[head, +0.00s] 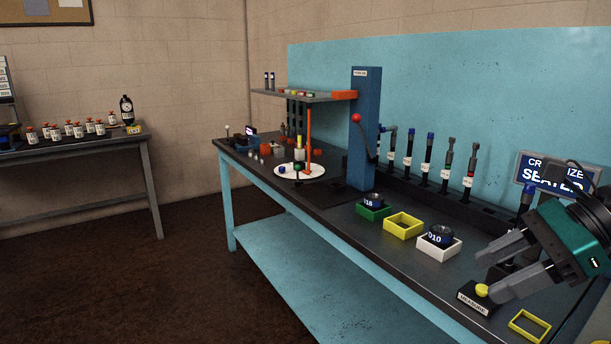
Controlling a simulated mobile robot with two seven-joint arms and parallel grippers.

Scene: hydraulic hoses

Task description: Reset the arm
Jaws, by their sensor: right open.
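My right gripper (491,272) reaches in from the right edge, over the right end of the bench. Its two grey fingers are apart with nothing between them, pointing left. The lower fingertip is beside or just above a yellow button (482,290) on a small black labelled box; I cannot tell whether they touch. My right gripper's teal body hides part of the bench end and the area below the blue sign. My left gripper is not in view.
On the dark bench (345,222) stand a green tray (373,214), an empty yellow tray (403,226) and a white tray (439,247). A yellow frame (530,326) lies near the front edge. A blue column (364,130) and a blue sign (550,172) stand farther back.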

